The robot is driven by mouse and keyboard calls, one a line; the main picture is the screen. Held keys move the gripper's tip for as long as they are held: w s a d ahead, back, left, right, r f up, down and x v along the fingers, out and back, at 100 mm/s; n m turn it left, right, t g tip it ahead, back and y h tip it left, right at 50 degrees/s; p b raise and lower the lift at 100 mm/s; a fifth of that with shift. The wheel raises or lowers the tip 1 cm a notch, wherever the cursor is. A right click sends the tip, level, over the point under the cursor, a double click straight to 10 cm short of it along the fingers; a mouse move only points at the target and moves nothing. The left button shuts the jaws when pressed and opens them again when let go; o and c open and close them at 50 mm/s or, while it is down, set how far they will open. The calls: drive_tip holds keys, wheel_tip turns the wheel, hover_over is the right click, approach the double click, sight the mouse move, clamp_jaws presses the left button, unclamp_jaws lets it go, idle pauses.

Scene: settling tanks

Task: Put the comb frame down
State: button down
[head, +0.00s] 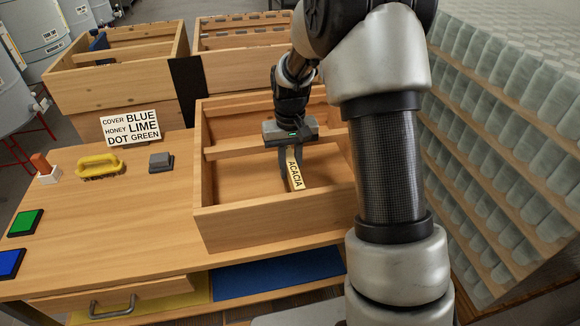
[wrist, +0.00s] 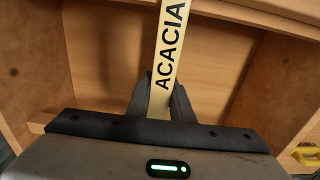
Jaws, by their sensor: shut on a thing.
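The comb frame shows as a narrow pale bar lettered ACACIA (head: 295,174). It also shows in the wrist view (wrist: 170,45), running from between the fingers to the top edge. My gripper (head: 287,163) is shut on this bar, with one dark finger on each side in the wrist view (wrist: 161,100). The bar is over the inside of the front open wooden box (head: 275,222). I cannot tell whether its lower parts touch the box floor.
A wooden crosspiece spans the box behind the bar. Two more wooden boxes stand behind. On the bench are a lettered sign (head: 131,129), a yellow handled tool (head: 100,166), a grey block (head: 160,161) and green (head: 25,222) and blue (head: 10,264) pads. Racked jars (head: 510,130) fill the right.

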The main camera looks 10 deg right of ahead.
drive_tip(key=shift+f, duration=0.3)
drive_tip(key=c, duration=1.6)
unclamp_jaws()
drive_tip(key=shift+o, duration=0.2)
drive_tip(key=shift+r, duration=0.1)
